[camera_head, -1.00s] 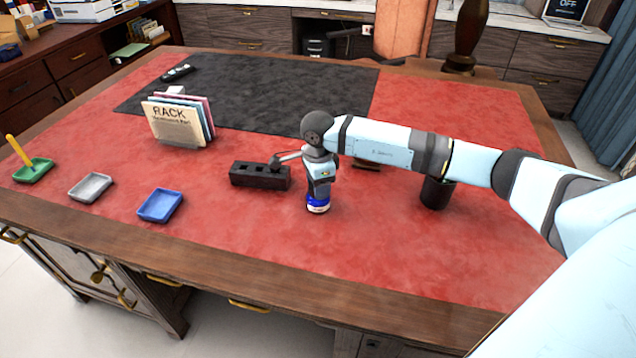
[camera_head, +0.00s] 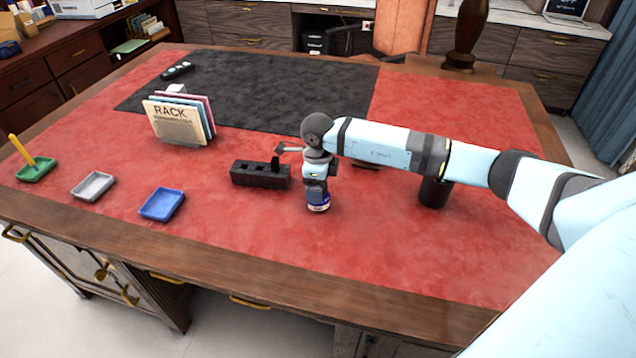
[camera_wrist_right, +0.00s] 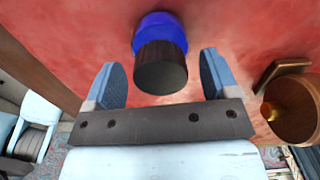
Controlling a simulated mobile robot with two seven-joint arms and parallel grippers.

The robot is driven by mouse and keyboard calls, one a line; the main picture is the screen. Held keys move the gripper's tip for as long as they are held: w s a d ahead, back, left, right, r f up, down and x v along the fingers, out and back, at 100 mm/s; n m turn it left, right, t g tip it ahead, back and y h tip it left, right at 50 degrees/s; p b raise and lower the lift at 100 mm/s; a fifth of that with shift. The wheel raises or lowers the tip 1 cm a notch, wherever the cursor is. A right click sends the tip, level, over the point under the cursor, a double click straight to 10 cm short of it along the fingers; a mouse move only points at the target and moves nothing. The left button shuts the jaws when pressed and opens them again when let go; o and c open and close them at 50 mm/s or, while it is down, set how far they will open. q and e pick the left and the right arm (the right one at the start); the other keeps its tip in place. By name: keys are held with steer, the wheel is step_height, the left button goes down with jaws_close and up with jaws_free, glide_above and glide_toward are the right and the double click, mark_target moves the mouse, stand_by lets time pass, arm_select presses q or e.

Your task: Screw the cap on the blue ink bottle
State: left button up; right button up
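The blue ink bottle (camera_head: 318,204) stands upright on the red leather, directly below my right gripper. In the right wrist view its blue body (camera_wrist_right: 158,20) shows behind a dark cylindrical cap (camera_wrist_right: 162,68). The cap sits in line with the bottle's top; whether it is fully screwed down I cannot tell. My right gripper (camera_wrist_right: 160,82) is open, with its two blue-grey fingers on either side of the cap and a visible gap on each side. In the head view the wrist covers much of the cap. My left gripper is out of view.
A black slotted holder (camera_head: 260,175) lies just left of the bottle. A blue tray (camera_head: 162,204), grey tray (camera_head: 93,186) and green tray (camera_head: 36,170) stand further left. A file rack (camera_head: 180,122) is behind, and a dark cup (camera_head: 434,192) is right.

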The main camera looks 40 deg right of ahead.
steer(key=shift+r, duration=0.1)
step_height(320, 180, up, 4)
steer(key=shift+w+f, duration=0.1)
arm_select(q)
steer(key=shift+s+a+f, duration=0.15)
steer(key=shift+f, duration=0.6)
arm_select(e)
step_height(320, 180, up, 10)
